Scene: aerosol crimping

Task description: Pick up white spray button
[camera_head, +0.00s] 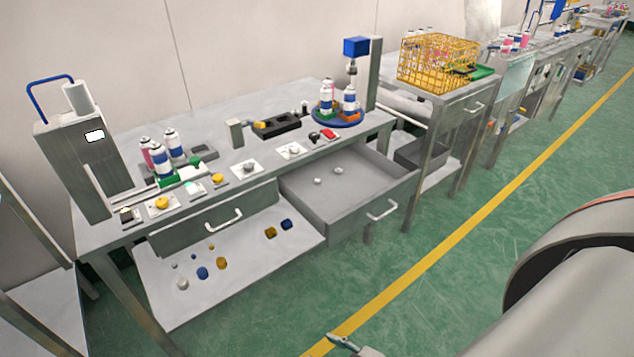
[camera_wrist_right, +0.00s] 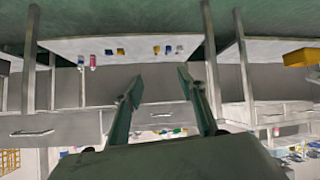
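Two small white button-like pieces, one (camera_head: 318,181) nearer and one (camera_head: 337,169) farther, lie apart in the open grey drawer (camera_head: 388,194). Another small white piece (camera_head: 183,284) lies on the lower shelf (camera_head: 215,300); I cannot tell for sure which is the spray button. My right gripper (camera_wrist_right: 158,86) is open in the right wrist view, with nothing between its fingers. In the head view only a fingertip (camera_head: 345,342) shows at the bottom edge, over the floor, away from the bench. My left gripper is not in view.
Blue caps (camera_head: 286,224) and yellow caps (camera_head: 270,232) lie on the lower shelf. Spray cans (camera_head: 160,160) and a crimping stand (camera_head: 356,46) are on the bench (camera_head: 240,110). A yellow wire basket (camera_head: 437,62) stands at the right. The green floor in front is clear.

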